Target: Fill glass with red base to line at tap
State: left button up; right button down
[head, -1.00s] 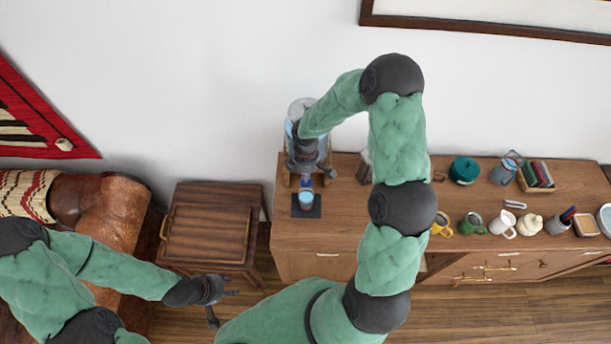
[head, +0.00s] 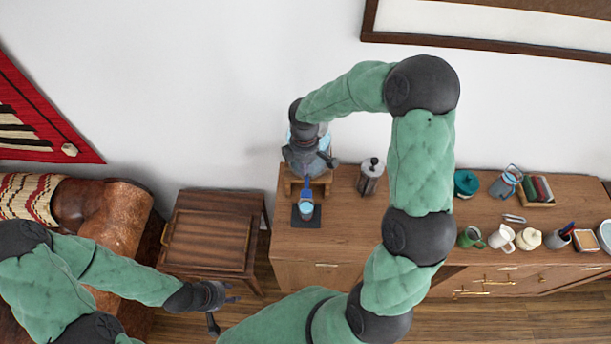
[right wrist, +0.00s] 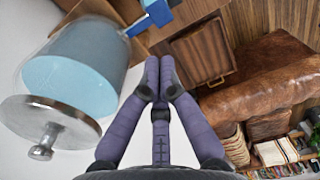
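A glass (head: 306,211) with light blue liquid stands on a dark mat (head: 297,220) under a blue tap (head: 307,186). Its base colour and any line cannot be made out. The tap belongs to a clear dispenser, mostly hidden by my right arm in the head view; its tank (right wrist: 78,68), metal lid and blue liquid show in the right wrist view. My right gripper (head: 310,165) is above the tap, beside the tank. Its fingers (right wrist: 160,78) meet with nothing visible between them. My left gripper (head: 226,309) is open and empty, in front of the side table.
The wooden cabinet (head: 335,225) holds a French press (head: 371,176), another glass (head: 506,182), a teal pot (head: 466,184), a green mug (head: 471,237) and a white pitcher (head: 502,238) at right. A side table (head: 210,233) and leather armchair (head: 120,220) stand at left.

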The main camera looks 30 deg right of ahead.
notch_tip(320, 180, up, 2)
jog(key=shift+d+r, duration=0.1)
jog(key=shift+d, duration=0.05)
dwell(0.5)
dwell(0.7)
